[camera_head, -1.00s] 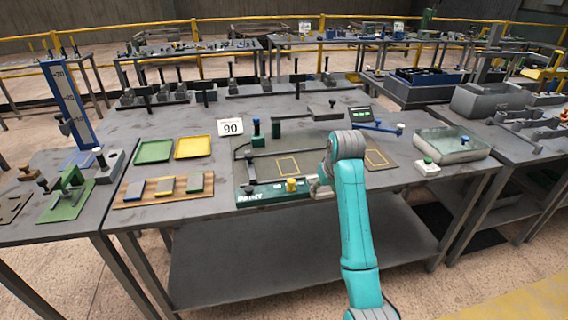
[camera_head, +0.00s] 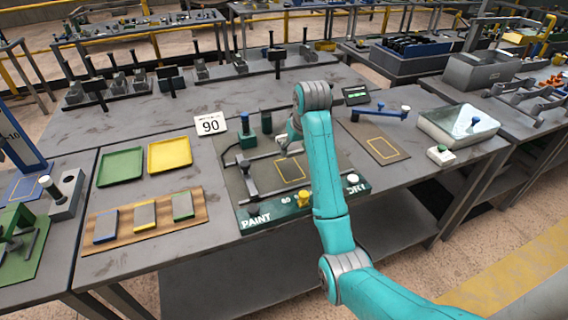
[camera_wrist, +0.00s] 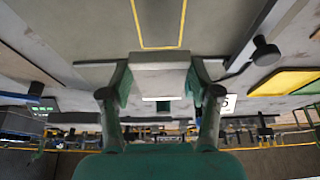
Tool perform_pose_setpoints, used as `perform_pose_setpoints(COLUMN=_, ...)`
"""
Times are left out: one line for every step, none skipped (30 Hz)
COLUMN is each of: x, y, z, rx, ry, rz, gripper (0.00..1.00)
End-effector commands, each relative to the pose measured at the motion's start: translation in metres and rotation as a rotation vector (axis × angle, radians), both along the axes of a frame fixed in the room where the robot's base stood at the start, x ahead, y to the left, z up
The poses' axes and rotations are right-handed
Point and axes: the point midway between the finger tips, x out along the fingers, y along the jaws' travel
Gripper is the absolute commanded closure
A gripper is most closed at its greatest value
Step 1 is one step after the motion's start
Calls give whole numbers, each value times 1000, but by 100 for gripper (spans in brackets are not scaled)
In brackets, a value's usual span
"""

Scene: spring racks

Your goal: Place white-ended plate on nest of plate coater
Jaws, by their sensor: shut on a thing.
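My gripper (camera_wrist: 160,88) is shut on a flat grey plate, the white-ended plate (camera_wrist: 158,77), with a pale white strip on its edge in the wrist view. In the head view the gripper (camera_head: 287,141) is over the back part of the plate coater (camera_head: 262,218), mostly hidden by my arm. The coater's green front edge reads PAINT and DRY. The nest, a yellow-outlined rectangle (camera_head: 291,170), lies bare on the coater bed; the outline also shows in the wrist view (camera_wrist: 158,47), beyond the plate. I cannot tell the plate's height above the bed.
A wooden rack (camera_head: 165,222) at left holds three plates with blue, yellow and green ends. Green (camera_head: 121,167) and yellow (camera_head: 169,154) trays and a 90 sign (camera_head: 210,124) stand behind. A dark pad with a yellow outline (camera_head: 383,148) and a glassy bin (camera_head: 458,124) are at right.

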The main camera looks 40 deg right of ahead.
Motion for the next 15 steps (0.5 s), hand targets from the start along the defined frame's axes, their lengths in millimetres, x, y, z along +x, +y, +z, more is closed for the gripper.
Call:
perform_pose_setpoints(x=-1, y=0, z=-7, rx=1, ry=3, rz=0, gripper=80)
perform_pose_setpoints(x=-1, y=0, z=-12, rx=1, ry=5, rz=0, gripper=80)
perform_pose_setpoints(x=-2, y=1, z=-20, rx=3, ry=6, rz=0, gripper=80)
perform_pose_setpoints(x=-1, y=0, z=-24, rx=1, ry=5, rz=0, gripper=80)
perform_pose_setpoints(x=-1, y=0, z=-29, rx=3, ry=6, rz=0, gripper=80)
perform_pose_setpoints(x=-1, y=0, z=-35, rx=1, ry=5, rz=0, gripper=80)
perform_pose_setpoints(x=-1, y=1, z=-40, rx=1, ry=5, rz=0, gripper=80)
perform_pose_setpoints(x=-1, y=1, z=-43, rx=2, ry=5, rz=0, gripper=80)
perform_pose_setpoints(x=-1, y=0, z=-47, rx=1, ry=4, rz=0, gripper=80)
perform_pose_setpoints(x=-1, y=0, z=-49, rx=1, ry=3, rz=0, gripper=80)
perform_pose_setpoints(x=-1, y=0, z=-51, rx=1, ry=3, rz=0, gripper=80)
perform_pose_setpoints(x=0, y=0, z=-53, rx=1, ry=3, rz=0, gripper=80)
perform_pose_setpoints(x=0, y=0, z=-54, rx=1, ry=3, rz=0, gripper=80)
perform_pose_setpoints(x=-1, y=0, z=-56, rx=1, ry=3, rz=0, gripper=80)
perform_pose_setpoints(x=-1, y=0, z=-58, rx=1, ry=4, rz=0, gripper=80)
